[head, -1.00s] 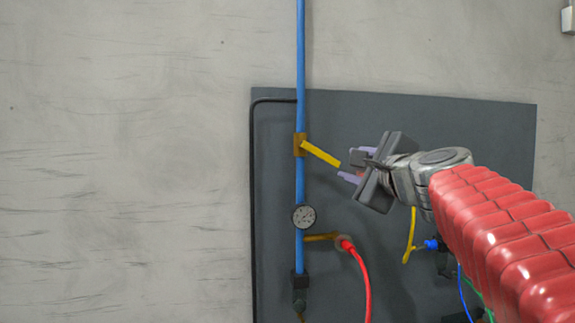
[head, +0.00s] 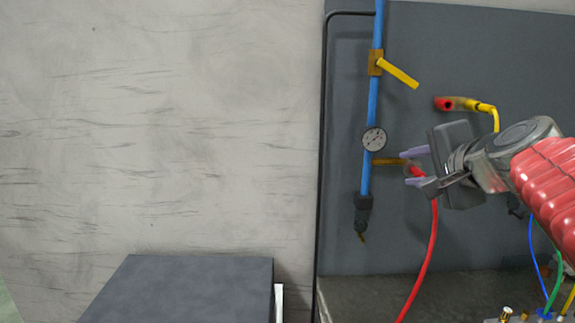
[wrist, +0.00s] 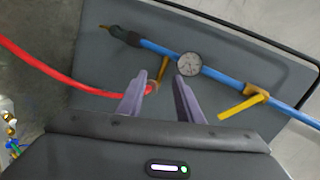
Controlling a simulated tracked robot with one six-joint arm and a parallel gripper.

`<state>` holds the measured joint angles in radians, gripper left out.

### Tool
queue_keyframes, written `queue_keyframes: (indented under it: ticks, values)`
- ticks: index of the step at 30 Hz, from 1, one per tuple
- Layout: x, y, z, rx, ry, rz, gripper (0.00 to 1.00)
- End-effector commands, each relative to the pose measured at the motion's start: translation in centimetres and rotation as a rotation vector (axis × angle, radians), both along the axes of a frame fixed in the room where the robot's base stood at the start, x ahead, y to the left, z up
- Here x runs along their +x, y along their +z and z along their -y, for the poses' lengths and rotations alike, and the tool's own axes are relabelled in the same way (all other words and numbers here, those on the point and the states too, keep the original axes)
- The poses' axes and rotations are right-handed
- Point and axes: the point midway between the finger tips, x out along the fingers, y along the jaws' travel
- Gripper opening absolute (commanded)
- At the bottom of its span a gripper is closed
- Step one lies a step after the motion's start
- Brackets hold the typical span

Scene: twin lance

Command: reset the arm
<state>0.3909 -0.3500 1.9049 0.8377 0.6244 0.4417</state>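My gripper (head: 413,167) is at the end of my red-sleeved arm, in front of the dark grey panel (head: 345,235). In the head view the fingertips overlap the brass branch (head: 385,161) where the red hose (head: 432,250) joins the blue pipe (head: 373,95). I cannot tell whether they touch it.
The pipe carries a yellow-handled valve (head: 400,74) and a round gauge (head: 374,139). A yellow hose end (head: 470,104) with a red tip is on the panel. A dark grey box (head: 185,290) stands at lower left. Bare wall (head: 150,130) fills the left.

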Motion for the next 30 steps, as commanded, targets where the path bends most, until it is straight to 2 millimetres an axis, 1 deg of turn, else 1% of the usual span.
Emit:
queue_keyframes:
  ticks: [1,2,3,5,6,8,9,11,12,14,15,18,21,24,27,30]
  values:
    - [-1.1,-2.3,-0.9,-0.076,0.045,-0.051,0.33]
    - [-1.7,-3.7,-1.3,-0.125,0.075,-0.081,0.33]
    - [-2.7,-5.6,-1.9,-0.189,0.118,-0.123,0.33]
    - [-4.3,-8.3,-2.8,-0.284,0.182,-0.183,0.33]
    - [-5.4,-10.1,-3.3,-0.347,0.227,-0.221,0.33]
    - [-7.3,-12.7,-4.1,-0.436,0.297,-0.279,0.33]
    - [-8.6,-14.4,-4.6,-0.495,0.346,-0.316,0.33]
    - [-10.6,-16.8,-5.1,-0.583,0.42,-0.368,0.33]
    - [-12.0,-18.4,-5.5,-0.64,0.47,-0.404,0.33]
    - [-14.2,-20.6,-5.9,-0.722,0.544,-0.452,0.33]
    - [-15.5,-21.9,-6.1,-0.773,0.591,-0.48,0.33]
    - [-18.7,-24.8,-6.5,-0.889,0.697,-0.541,0.33]
    - [-21.2,-26.9,-6.8,-0.973,0.772,-0.579,0.33]
    - [-22.7,-28.0,-7.4,-1.025,0.814,-0.581,0.33]
    - [-23.3,-27.9,-8.4,-1.045,0.835,-0.552,0.33]
    - [-23.3,-27.5,-9.0,-1.058,0.846,-0.528,0.33]
